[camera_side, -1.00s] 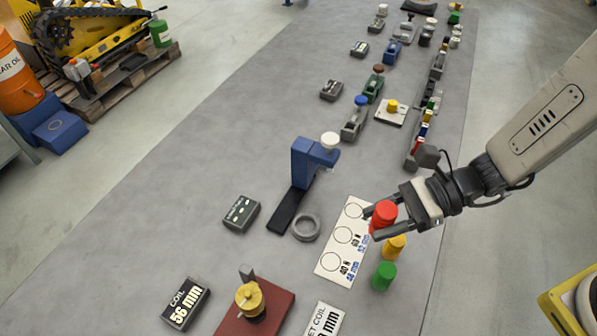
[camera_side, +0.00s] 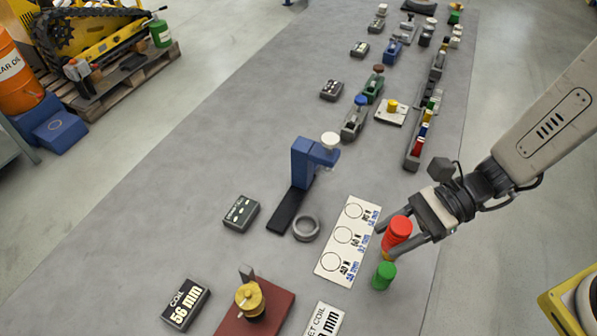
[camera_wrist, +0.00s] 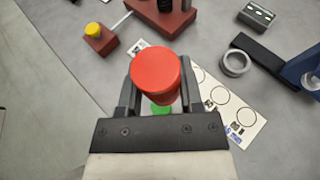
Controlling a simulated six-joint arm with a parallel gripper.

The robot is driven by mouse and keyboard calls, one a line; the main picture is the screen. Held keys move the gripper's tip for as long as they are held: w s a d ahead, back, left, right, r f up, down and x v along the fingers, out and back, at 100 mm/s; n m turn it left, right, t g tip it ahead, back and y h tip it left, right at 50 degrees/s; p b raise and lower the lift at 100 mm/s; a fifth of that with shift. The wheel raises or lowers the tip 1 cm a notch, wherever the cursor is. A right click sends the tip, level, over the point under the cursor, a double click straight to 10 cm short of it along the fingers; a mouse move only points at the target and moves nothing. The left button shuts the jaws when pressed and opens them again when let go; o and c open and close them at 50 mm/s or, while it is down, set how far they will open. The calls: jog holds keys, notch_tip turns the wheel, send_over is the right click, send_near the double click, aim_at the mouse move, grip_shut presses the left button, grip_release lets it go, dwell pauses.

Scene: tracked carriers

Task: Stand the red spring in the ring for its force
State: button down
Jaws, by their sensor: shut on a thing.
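The red spring (camera_side: 398,229) is a red cylinder held upright between the fingers of my gripper (camera_side: 402,238); it also shows in the wrist view (camera_wrist: 155,75). It is right of the white card (camera_side: 325,276), clear of its rings. The card has three printed rings: far (camera_side: 354,211), middle (camera_side: 343,235) and near (camera_side: 331,261). All three look empty. Small force and length labels stand beside them, too small to read surely.
A grey ring-shaped part (camera_side: 306,228) and a blue press-like stand (camera_side: 301,164) are left of the card. Bare table lies at far left.

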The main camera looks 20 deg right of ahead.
jog(key=shift+s+d+n+g, duration=1)
jog(key=shift+s+n+g, duration=0.6)
jog(key=shift+s, duration=0.95)
send_over(330, 261)
jog(key=s, duration=0.1)
jog(key=shift+h, duration=0.3)
jog(key=f, duration=0.5)
jog(key=d+f, duration=0.1)
jog(key=f, duration=0.2)
jog(key=shift+s+f, duration=0.15)
jog(key=shift+s, duration=0.05)
jog(key=shift+w+a+f, duration=0.35)
jog(key=shift+w+f, duration=0.1)
jog(key=shift+f, duration=0.1)
jog(key=shift+f, duration=0.1)
jog(key=shift+w+a+f, duration=0.1)
jog(key=shift+w+f, duration=0.05)
jog(key=shift+f, duration=1.6)
jog(key=shift+f, duration=0.15)
